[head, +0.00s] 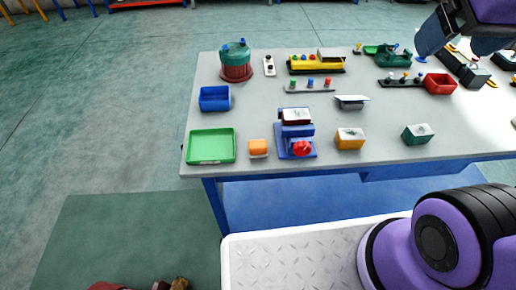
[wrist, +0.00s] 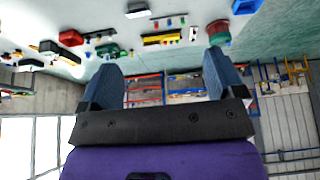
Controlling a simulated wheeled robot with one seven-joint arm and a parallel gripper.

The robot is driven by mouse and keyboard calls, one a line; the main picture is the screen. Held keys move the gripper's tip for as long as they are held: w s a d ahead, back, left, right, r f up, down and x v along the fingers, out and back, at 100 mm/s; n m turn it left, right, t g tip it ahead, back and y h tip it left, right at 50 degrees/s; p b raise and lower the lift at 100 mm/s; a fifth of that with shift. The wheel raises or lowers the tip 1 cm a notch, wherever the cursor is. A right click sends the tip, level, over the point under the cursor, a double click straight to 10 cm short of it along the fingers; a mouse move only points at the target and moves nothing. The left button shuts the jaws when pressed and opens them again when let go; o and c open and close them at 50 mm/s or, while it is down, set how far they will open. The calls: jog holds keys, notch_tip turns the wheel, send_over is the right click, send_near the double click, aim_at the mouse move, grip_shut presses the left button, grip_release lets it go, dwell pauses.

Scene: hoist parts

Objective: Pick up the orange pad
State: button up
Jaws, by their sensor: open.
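The orange pad (head: 258,146) is a small orange block with a pale lower edge. It sits near the front edge of the table, just right of the green tray (head: 211,146) and left of a blue device with a red knob (head: 297,140). I cannot make it out in the wrist view. My gripper (head: 452,42) is high at the upper right of the head view, far from the pad. In the wrist view my gripper (wrist: 165,74) has its two blue fingers wide apart with nothing between them.
The grey table (head: 370,150) carries a blue bin (head: 214,98), a yellow-orange block (head: 349,138), a dark green block (head: 417,133), a red bin (head: 440,83) and a green-and-red drum (head: 236,62). Open floor lies left of the table.

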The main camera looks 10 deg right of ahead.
jog(key=shift+o, duration=0.4)
jog(key=shift+w, duration=0.1)
